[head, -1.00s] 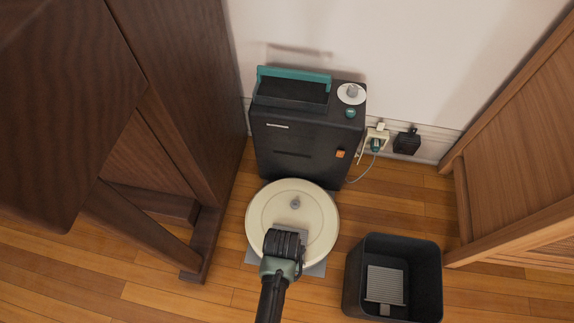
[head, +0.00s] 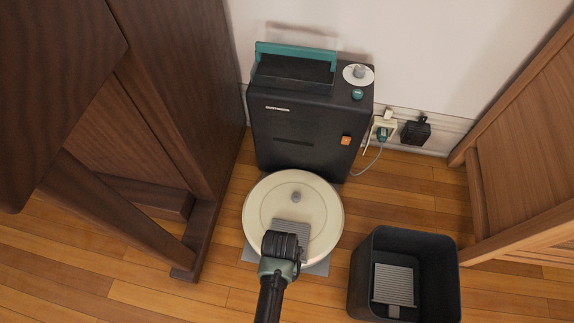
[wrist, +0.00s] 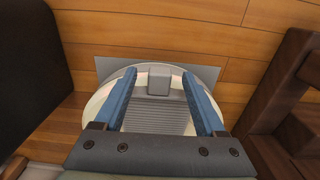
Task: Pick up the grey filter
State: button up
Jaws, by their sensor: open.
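A grey ribbed filter (head: 291,227) lies on the round cream robot vacuum (head: 262,207), partly hidden by my gripper in the head view. In the wrist view the filter (wrist: 158,112) shows its ribs and a plain grey tab, between my two blue fingers. My gripper (wrist: 159,75) is open above the filter with a finger to each side; I cannot tell whether they touch it. A second grey ribbed filter (head: 394,284) with a tab lies inside the dark bin (head: 362,265) at the right.
The vacuum sits on a grey mat (head: 320,267) before a black dock (head: 300,140) with a teal handle. A cable (head: 370,164) runs to the wall socket. Dark wooden furniture (head: 185,120) stands left, a wooden cabinet (head: 530,160) right. Floor shows between vacuum and bin.

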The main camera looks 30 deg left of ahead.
grip_shut()
jog(key=shift+r, duration=0.1)
dwell(0.3)
